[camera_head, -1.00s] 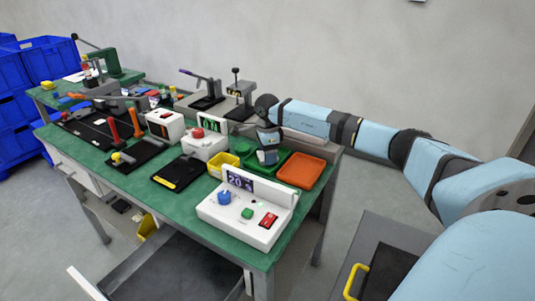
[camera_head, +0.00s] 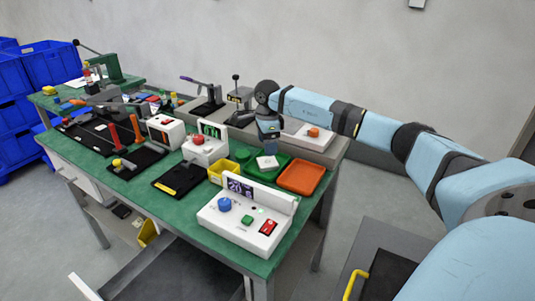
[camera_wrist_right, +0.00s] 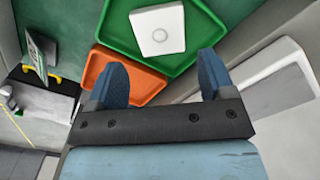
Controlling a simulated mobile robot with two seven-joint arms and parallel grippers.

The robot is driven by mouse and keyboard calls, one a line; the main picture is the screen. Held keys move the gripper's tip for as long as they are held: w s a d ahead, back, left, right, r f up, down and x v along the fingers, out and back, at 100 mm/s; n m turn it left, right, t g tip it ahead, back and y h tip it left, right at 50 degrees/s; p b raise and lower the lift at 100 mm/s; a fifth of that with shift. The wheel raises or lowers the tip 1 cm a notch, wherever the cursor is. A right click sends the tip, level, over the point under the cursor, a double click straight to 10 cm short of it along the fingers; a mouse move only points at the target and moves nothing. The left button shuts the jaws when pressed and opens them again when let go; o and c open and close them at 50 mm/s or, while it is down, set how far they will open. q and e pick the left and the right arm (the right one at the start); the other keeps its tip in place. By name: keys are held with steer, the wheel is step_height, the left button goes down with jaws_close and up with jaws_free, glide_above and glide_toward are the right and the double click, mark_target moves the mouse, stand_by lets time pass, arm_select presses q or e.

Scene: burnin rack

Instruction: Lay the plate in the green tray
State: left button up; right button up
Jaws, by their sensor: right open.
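The plate, a white square piece with a small round mark (camera_wrist_right: 158,32), lies in the green tray (camera_wrist_right: 205,50) in the right wrist view. It also shows in the head view as a white square (camera_head: 267,162) inside the green tray (camera_head: 283,158). My right gripper (camera_wrist_right: 165,75) is open and empty, with its two blue fingers apart and the plate beyond their tips. In the head view my right gripper (camera_head: 268,138) hangs above the tray, apart from the plate. My left gripper is not in view.
An orange tray (camera_head: 301,178) stands right beside the green tray. A yellow bin (camera_head: 222,173) is to its left, and a white control box (camera_head: 245,222) with a display is in front. A white device with an orange knob (camera_head: 314,132) stands behind.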

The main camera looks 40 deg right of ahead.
mark_target(268, 161)
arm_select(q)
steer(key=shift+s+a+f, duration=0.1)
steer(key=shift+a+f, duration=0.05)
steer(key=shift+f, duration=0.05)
arm_select(e)
step_height(268, 161, up, 6)
steer(key=shift+f, duration=0.2)
arm_select(q)
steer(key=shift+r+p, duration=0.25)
steer(key=shift+p, duration=0.1)
arm_select(e)
steer(key=shift+r, duration=0.1)
